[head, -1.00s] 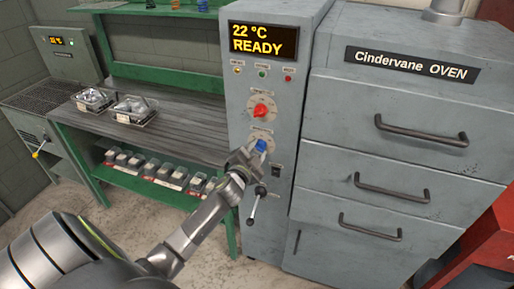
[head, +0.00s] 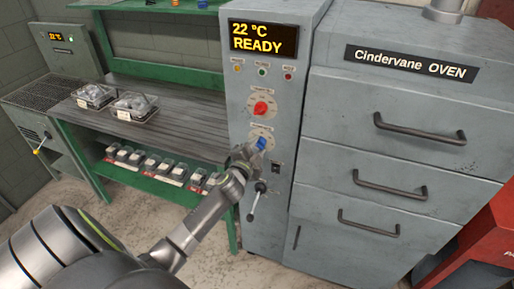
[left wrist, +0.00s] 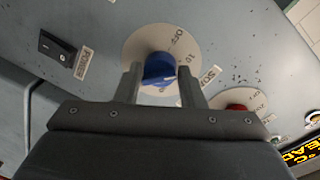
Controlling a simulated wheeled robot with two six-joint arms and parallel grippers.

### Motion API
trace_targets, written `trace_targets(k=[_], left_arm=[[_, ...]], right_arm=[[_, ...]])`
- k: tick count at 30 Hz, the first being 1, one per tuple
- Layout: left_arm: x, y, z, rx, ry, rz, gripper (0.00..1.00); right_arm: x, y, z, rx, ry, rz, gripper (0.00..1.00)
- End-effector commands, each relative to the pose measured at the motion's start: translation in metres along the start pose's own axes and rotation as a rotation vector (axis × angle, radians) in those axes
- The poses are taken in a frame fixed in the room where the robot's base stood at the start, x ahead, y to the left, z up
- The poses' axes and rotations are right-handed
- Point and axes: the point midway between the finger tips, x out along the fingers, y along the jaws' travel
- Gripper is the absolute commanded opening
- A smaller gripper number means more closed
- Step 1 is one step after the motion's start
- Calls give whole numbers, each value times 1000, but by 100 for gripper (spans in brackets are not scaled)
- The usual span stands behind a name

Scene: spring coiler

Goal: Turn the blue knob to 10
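The blue knob (head: 261,143) is on the front of the grey control cabinet, below the red knob (head: 260,108). In the left wrist view the blue knob (left wrist: 158,68) sits on a round pale dial (left wrist: 178,42) with printed marks, among them OFF and 10. My left gripper (head: 250,152) is at the blue knob. In the wrist view its two fingers (left wrist: 158,85) stand apart on either side of the knob, with a gap seen at the right; firm contact is not visible. My right gripper is not in view.
A black lever (head: 256,200) and a black power switch (head: 276,168) are close below the blue knob. The display (head: 263,39) reads 22 °C READY. The oven drawers (head: 400,130) stand to the right, a green bench (head: 150,187) to the left.

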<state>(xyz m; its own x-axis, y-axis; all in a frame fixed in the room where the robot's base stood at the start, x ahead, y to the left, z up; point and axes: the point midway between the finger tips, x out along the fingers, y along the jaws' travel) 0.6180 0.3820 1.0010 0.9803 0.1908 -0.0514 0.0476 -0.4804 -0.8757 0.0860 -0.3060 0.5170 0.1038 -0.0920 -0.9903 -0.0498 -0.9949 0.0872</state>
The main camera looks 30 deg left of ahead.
Motion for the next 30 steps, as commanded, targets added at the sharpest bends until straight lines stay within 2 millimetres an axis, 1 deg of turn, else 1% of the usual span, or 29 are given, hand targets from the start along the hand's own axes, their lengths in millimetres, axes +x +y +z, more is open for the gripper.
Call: trace_targets(k=[1, 4, 12, 16, 20, 30], left_arm=[[0, -1, -1, 0, 2, -2, 42], [0, -1, -1, 0, 1, -1, 55], [0, 0, 0, -1, 0, 0, 55], [-7, 0, 0, -1, 0, 0, 55], [-24, 1, 1, -1, -1, 1, 55], [-91, 2, 1, -1, -1, 1, 55]], right_arm=[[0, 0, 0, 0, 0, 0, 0], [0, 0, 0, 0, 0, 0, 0], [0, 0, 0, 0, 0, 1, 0], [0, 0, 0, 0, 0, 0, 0], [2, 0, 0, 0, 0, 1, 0], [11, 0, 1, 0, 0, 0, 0]])
